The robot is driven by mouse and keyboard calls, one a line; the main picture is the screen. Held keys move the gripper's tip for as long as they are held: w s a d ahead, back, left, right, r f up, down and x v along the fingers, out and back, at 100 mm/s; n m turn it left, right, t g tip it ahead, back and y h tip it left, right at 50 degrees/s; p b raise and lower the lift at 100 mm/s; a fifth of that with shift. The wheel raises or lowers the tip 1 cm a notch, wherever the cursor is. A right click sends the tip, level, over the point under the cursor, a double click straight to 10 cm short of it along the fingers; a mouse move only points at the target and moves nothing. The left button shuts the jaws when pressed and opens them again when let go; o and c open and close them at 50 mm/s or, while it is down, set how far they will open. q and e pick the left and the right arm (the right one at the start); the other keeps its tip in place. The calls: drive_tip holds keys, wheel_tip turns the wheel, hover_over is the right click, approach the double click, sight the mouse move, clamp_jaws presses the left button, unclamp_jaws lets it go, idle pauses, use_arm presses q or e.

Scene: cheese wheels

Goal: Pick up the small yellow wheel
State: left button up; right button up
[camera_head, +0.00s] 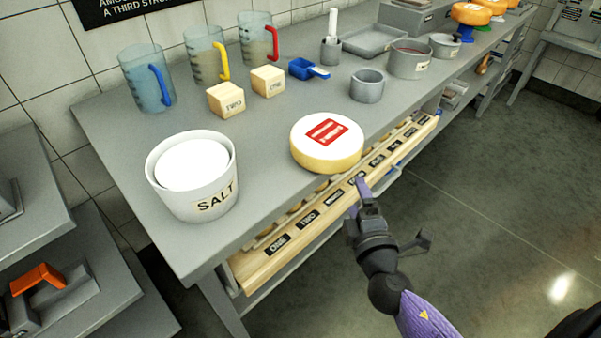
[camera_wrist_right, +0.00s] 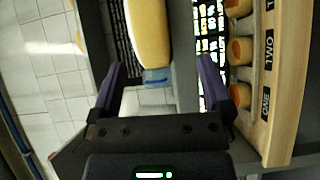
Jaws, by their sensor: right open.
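A cheese wheel (camera_head: 313,157) with a yellow side, white top and red label lies flat on the grey table near its front edge. My right gripper (camera_head: 358,191) is in front of that edge, just below and right of the wheel, apart from it. In the right wrist view, a yellow wheel (camera_wrist_right: 150,32) shows beyond the open, empty fingers (camera_wrist_right: 158,76), cut off by the top edge. My left gripper is not in view.
A wooden rack (camera_head: 330,203) with number labels runs along the table front; several small orange-topped pieces (camera_wrist_right: 239,52) stand beside it. A white SALT tub (camera_head: 193,200), wooden blocks (camera_head: 226,100), jugs (camera_head: 148,80) and a grey pot (camera_head: 367,87) stand around the wheel. Orange wheels (camera_head: 470,13) are far right.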

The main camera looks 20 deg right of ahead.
sight(348, 164)
drive_tip(key=x, duration=0.3)
drive_tip(key=r+x, duration=0.1)
drive_tip(key=x, duration=0.6)
drive_tip(key=shift+r, duration=0.3)
clamp_jaws()
drive_tip(key=shift+r, duration=0.1)
